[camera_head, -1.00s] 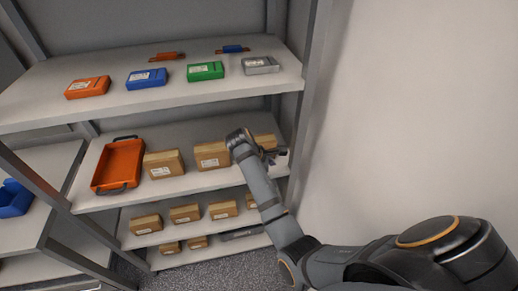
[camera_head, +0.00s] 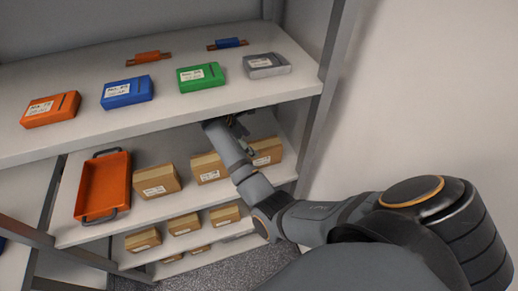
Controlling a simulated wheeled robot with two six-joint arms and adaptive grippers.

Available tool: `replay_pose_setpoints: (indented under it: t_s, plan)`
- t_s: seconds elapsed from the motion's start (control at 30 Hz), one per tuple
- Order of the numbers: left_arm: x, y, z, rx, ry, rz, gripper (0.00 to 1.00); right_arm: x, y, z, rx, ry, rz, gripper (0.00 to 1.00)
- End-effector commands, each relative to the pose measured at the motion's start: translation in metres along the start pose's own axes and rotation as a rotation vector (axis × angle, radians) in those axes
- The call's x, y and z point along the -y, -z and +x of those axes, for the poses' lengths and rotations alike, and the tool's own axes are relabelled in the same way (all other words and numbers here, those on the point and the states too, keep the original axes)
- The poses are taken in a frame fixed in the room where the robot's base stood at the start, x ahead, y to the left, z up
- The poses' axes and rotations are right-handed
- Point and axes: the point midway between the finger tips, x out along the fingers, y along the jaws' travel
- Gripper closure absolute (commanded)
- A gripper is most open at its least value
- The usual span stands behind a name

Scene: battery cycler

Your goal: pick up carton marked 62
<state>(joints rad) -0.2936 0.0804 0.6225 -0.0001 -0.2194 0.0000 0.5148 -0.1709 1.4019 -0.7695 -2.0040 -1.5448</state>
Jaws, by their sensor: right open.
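Three brown cartons with white labels stand in a row on the middle shelf: a left one (camera_head: 157,181), a middle one (camera_head: 208,168) and a right one (camera_head: 265,151). The label print is too small to read, so I cannot tell which is marked 62. My right gripper (camera_head: 243,137) is open at the middle shelf, just under the upper shelf's front edge, near the right carton. My forearm partly covers the gap between the middle and right cartons. I cannot tell whether the fingers touch a carton. My left gripper is not in view.
The upper shelf (camera_head: 180,118) holds orange, blue, green and grey boxes and two small parts; its edge hangs close above my wrist. An orange tray (camera_head: 104,186) with dark handles sits left of the cartons. More cartons (camera_head: 184,224) stand below. A rack post (camera_head: 322,110) rises at right.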

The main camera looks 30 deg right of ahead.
Motion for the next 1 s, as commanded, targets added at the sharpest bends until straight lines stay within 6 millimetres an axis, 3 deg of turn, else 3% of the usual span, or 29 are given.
replay_pose_setpoints:
  t_s: [0.1, 0.23, 0.6, 0.83, 1.0]
  plan:
    - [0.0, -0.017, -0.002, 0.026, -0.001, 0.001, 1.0, 0.0, -0.001, 0.014, 0.004, 0.004, 0.0, 0.15]
    - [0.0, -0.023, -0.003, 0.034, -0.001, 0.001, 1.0, 0.0, -0.001, 0.021, 0.001, 0.001, 0.0, 0.15]
    - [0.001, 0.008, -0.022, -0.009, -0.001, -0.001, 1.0, -0.005, -0.002, 0.07, 0.002, 0.003, 0.0, 0.15]
    - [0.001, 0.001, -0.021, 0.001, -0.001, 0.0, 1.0, -0.005, 0.0, 0.073, 0.0, 0.001, 0.001, 0.15]
    - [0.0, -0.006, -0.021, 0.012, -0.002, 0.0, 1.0, -0.005, 0.0, 0.072, 0.0, 0.001, 0.001, 0.37]
